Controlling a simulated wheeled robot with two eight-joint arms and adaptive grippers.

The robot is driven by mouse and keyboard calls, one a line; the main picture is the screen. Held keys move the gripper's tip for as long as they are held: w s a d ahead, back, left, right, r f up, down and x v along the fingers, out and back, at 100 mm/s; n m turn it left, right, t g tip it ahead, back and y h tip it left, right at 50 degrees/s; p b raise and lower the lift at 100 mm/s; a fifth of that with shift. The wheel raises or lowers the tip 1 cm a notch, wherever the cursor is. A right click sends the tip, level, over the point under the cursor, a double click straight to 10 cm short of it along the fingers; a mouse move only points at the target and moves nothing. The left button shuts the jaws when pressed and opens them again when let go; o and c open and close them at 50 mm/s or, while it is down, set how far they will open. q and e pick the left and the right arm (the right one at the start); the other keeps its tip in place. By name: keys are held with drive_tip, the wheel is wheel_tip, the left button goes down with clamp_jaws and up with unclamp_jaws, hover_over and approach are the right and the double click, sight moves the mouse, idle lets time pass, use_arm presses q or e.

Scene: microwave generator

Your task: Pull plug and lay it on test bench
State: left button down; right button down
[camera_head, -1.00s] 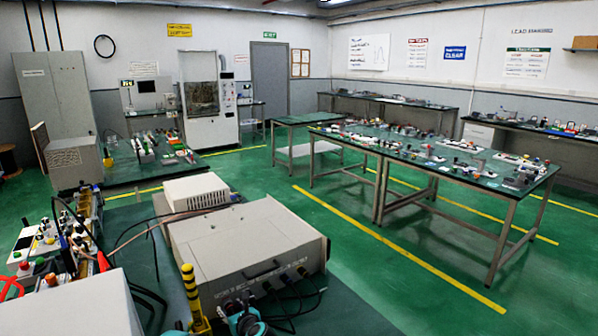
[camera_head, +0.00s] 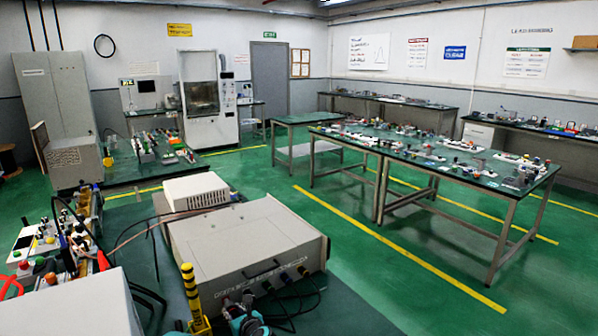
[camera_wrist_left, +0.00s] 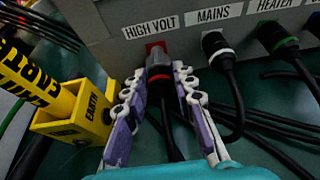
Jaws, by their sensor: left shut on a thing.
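The plug (camera_wrist_left: 159,80) is dark with a red band and stands at the red HIGH VOLT socket (camera_wrist_left: 154,47) on the front of the grey generator box (camera_head: 250,248). It appears in line with the socket; I cannot tell how deep it sits. My left gripper (camera_wrist_left: 154,82) is shut on the plug, one finger on each side. The dark green bench top (camera_wrist_left: 258,158) lies below the sockets.
A yellow post marked EARTH (camera_wrist_left: 75,112) stands close left of my left gripper. The MAINS plug (camera_wrist_left: 215,45) and HEATER plug (camera_wrist_left: 272,36) with black cables are to the right. A white box (camera_head: 196,190) stands behind the generator. Cables lie across the bench front.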

use_arm(q)
drive_tip(key=shift+s+d+b, duration=0.2)
drive_tip(key=shift+s+d, duration=0.35)
drive_tip(key=shift+s, duration=0.35)
drive_tip(key=shift+s+d+b, duration=0.15)
drive_tip(key=shift+s+d, duration=0.4)
drive_tip(key=shift+s, duration=0.3)
use_arm(e)
drive_tip(key=shift+f, duration=0.3)
drive_tip(key=shift+f, duration=0.25)
drive_tip(key=shift+r, duration=0.1)
